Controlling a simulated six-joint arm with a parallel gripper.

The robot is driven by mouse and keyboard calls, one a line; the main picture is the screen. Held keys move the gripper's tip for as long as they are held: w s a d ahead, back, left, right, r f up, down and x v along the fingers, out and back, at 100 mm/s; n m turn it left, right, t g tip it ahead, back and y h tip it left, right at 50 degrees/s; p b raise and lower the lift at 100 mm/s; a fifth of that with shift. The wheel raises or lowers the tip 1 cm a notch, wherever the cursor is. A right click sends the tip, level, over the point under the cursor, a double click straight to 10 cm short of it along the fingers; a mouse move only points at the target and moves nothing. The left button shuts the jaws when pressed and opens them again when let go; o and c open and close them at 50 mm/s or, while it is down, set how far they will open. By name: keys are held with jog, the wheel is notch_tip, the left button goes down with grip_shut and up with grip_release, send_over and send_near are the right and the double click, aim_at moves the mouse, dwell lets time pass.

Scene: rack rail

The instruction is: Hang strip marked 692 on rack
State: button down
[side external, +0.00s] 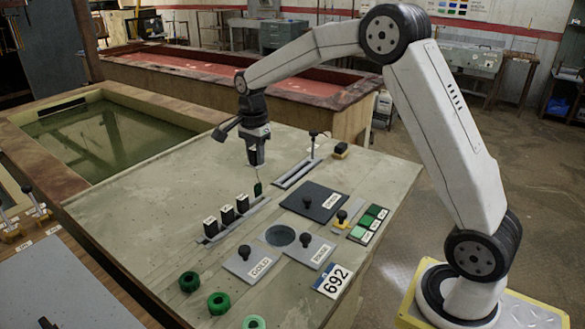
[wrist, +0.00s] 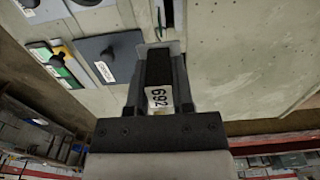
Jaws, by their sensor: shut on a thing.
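My gripper (side external: 257,163) is shut on a black clip (wrist: 158,68) whose white tag reads 692 in the wrist view.
A dark plate (side external: 312,202), a green swatch card (side external: 369,224) and a round opening (side external: 280,236) with grey knobbed plates lie to the right. A card reading 692 (side external: 332,281) lies at the near edge. Green rings (side external: 218,302) lie in front. The tabletop left of the rail is bare.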

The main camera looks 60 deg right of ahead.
aim_at(257, 192)
jog(key=shift+w+d+f, duration=0.1)
jog(key=shift+w+d, duration=0.4)
jog(key=shift+w, duration=0.2)
jog(key=shift+f, duration=0.15)
jog(key=shift+f, duration=6)
jog(key=shift+c, duration=2)
grip_release()
